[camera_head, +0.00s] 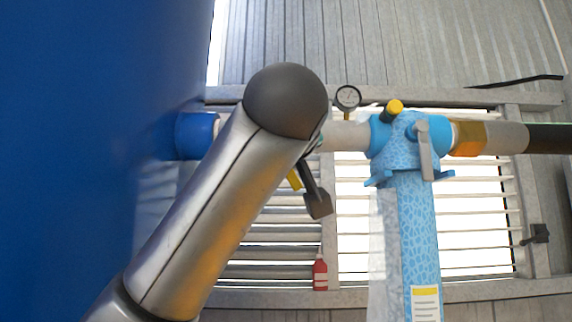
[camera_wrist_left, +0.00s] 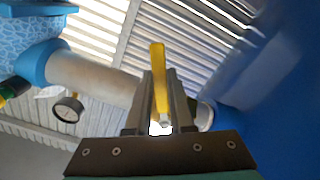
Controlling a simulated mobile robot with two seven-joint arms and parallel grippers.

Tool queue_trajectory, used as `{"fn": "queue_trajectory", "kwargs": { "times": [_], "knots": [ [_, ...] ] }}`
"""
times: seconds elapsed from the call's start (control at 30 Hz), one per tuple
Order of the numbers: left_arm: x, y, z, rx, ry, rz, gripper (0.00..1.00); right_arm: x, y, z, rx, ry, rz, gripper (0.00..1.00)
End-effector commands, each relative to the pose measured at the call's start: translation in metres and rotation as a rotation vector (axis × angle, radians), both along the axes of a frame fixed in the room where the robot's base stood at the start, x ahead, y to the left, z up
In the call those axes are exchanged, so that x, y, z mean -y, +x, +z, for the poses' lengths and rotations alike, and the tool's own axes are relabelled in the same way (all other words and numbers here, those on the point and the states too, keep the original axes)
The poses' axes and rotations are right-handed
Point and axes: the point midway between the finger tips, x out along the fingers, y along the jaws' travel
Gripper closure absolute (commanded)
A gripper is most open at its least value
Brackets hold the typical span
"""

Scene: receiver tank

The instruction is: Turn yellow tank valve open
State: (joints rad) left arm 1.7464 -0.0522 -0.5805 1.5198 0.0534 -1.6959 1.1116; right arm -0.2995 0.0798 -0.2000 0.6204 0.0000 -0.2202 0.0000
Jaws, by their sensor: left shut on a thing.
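The yellow valve handle (camera_wrist_left: 157,54) stands between the two grey fingers of my left gripper (camera_wrist_left: 161,80) in the left wrist view. The fingers are shut on it, with its far end sticking out beyond them. In the head view my left arm covers most of the valve and gripper; only a small yellow piece of the handle (camera_head: 295,180) shows beside the arm. The valve is on the pale pipe (camera_head: 346,136) close to the big blue tank (camera_head: 90,110). How far the handle is turned is hard to tell. My right gripper is in neither view.
A pressure gauge (camera_head: 347,97) stands on the pipe right of my arm. Further right is a light blue patterned fitting (camera_head: 405,140) with a yellow knob (camera_head: 394,107) and a grey lever (camera_head: 426,152). A red bottle (camera_head: 320,274) shows below, before slatted windows.

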Motion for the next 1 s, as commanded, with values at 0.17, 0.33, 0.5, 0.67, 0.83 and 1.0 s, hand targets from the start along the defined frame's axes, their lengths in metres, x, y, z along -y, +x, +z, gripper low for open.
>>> {"fn": "queue_trajectory", "kwargs": {
  "times": [0.17,0.33,0.5,0.67,0.83,1.0],
  "knots": [
    [0.0,0.0,0.0,-0.001,-0.001,0.001,1.0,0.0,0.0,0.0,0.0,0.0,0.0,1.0],
    [0.0,0.0,0.0,0.0,-0.005,0.0,1.0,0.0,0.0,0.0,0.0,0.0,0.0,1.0],
    [0.004,0.0,0.001,0.0,-0.044,-0.001,1.0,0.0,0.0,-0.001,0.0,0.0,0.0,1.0],
    [0.01,0.0,0.005,0.0,-0.129,-0.003,1.0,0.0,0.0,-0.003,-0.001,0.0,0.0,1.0],
    [0.018,0.0,0.012,-0.003,-0.255,-0.004,1.0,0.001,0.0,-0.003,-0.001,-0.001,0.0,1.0],
    [0.025,-0.001,0.02,-0.001,-0.383,-0.004,1.0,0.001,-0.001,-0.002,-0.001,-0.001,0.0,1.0]
  ]
}}
